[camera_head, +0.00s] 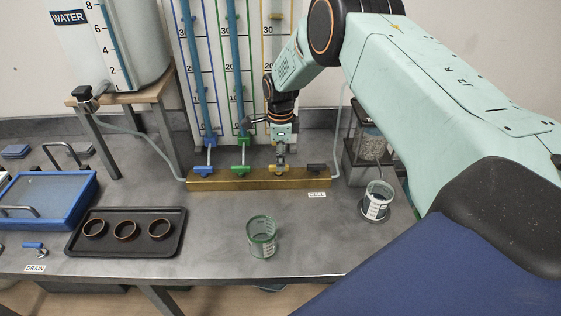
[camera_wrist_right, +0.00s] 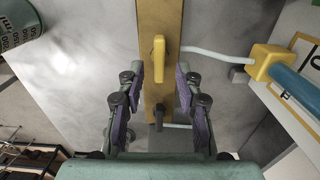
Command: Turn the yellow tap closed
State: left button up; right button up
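The yellow tap (camera_head: 277,168) sits on a brass manifold bar (camera_head: 222,181), third from the left in the head view. Its handle appears to lie along the bar. In the wrist view the yellow tap handle (camera_wrist_right: 158,58) also lies along the bar. My right gripper (camera_head: 281,150) points down just above the yellow tap and partly covers it. In the wrist view my right gripper (camera_wrist_right: 160,74) is open, with one finger on each side of the bar and the handle ahead between the fingertips. No contact is visible. My left gripper is not in view.
A blue tap (camera_head: 204,170), a green tap (camera_head: 241,168) and a black tap (camera_head: 317,168) share the bar. Scaled tubes (camera_head: 235,60) rise behind. A green-rimmed beaker (camera_head: 262,238) stands in front. A tray (camera_head: 127,243) with rings is left; another beaker (camera_head: 377,200) is right.

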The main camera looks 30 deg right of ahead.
notch_tip(320, 180, up, 10)
dwell(0.3)
dwell(0.6)
